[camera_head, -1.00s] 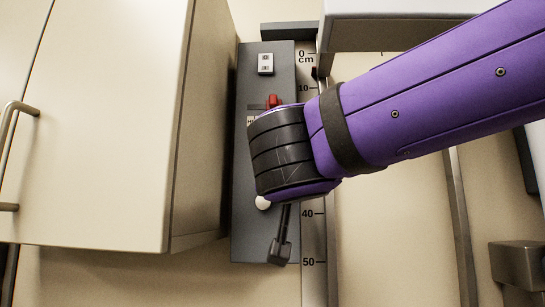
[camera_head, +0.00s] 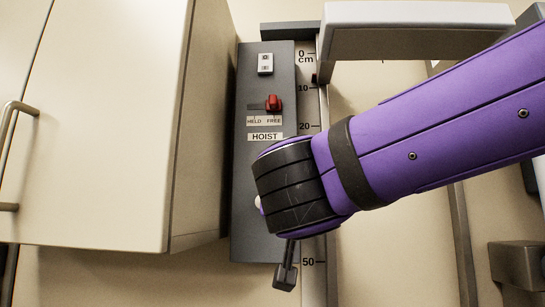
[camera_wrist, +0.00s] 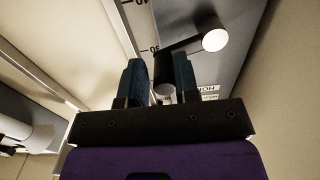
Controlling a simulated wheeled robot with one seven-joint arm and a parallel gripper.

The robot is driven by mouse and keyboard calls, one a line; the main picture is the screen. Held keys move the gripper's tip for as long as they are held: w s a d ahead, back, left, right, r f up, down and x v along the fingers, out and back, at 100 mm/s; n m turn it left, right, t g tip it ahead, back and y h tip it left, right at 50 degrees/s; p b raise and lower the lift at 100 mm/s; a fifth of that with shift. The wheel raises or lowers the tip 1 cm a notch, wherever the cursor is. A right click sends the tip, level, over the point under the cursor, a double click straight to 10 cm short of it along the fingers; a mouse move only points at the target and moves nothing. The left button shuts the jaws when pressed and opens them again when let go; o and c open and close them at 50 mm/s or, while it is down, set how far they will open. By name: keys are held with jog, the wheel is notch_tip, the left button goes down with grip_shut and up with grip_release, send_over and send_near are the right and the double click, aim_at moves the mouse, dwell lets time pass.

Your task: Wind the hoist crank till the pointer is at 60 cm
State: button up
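The grey hoist panel (camera_head: 250,225) stands in the middle of the head view. A printed centimetre scale (camera_head: 308,126) runs down its right side. A small dark pointer (camera_head: 314,78) sits between 0 and 10. The red lever (camera_head: 273,103) is at FREE. The crank's white hub cap (camera_head: 258,203) peeks out beside my wrist, which hides the rest. In the wrist view, the crank arm (camera_wrist: 184,43) runs from the hub cap (camera_wrist: 215,40) to a dark handle (camera_wrist: 163,80).
A pale cabinet (camera_head: 95,120) with a bar handle stands close on the left. A white bracket-like platform (camera_head: 420,15) overhangs at top right. A two-mark switch (camera_head: 265,64) is on the upper panel. A metal block (camera_head: 517,265) juts out at lower right.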

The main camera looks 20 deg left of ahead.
jog(key=shift+f, duration=0.55)
jog(key=shift+s+a+f, duration=0.1)
jog(key=shift+a+f, duration=0.1)
jog(key=shift+f, duration=0.3)
jog(key=shift+a+f, duration=0.15)
jog(key=shift+f, duration=0.3)
notch_tip(320, 180, down, 2)
jog(key=shift+d+f, duration=0.1)
